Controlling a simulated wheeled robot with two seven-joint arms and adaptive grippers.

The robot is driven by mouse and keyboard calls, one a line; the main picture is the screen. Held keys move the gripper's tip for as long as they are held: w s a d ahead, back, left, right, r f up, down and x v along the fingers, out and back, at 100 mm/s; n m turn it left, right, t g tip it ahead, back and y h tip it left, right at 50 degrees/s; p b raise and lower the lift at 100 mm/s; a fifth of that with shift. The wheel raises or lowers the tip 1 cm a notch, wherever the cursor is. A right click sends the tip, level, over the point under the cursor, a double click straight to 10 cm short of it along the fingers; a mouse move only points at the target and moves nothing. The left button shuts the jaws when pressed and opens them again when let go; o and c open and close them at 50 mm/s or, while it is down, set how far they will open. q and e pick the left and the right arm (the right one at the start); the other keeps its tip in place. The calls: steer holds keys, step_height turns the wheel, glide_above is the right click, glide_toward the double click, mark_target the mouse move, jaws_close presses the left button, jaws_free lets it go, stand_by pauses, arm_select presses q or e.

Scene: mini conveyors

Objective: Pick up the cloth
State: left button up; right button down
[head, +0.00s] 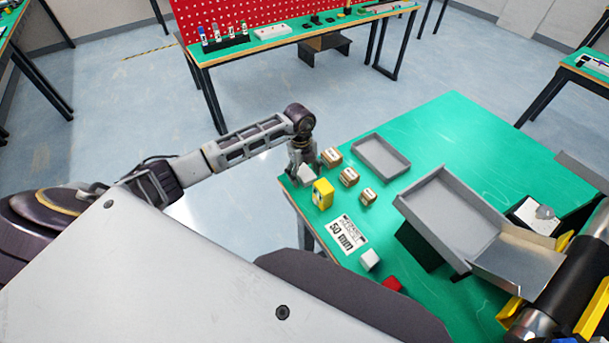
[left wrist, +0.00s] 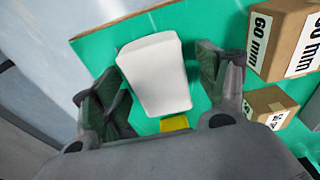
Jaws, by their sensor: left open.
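A smooth white piece with rounded edges, seemingly the cloth (left wrist: 155,75), lies at the left edge of the green table. It is between the spread fingers of my left gripper (left wrist: 165,95), with a gap visible on the finger sides. In the head view the white piece (head: 306,174) shows just under my left gripper (head: 303,162), partly hidden by it. My left gripper is open and points down. Whether its fingertips touch the table cannot be told. My right gripper is not in view.
A yellow box (head: 323,193) stands close in front of the white piece. Several brown boxes, one a 60 mm box (left wrist: 285,40), stand to its right. A grey tray (head: 381,157), a 50 mm label card (head: 346,234) and a white cube (head: 369,259) are on the table (head: 470,130).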

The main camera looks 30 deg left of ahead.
arm_select(q)
steer(key=c, duration=1.1)
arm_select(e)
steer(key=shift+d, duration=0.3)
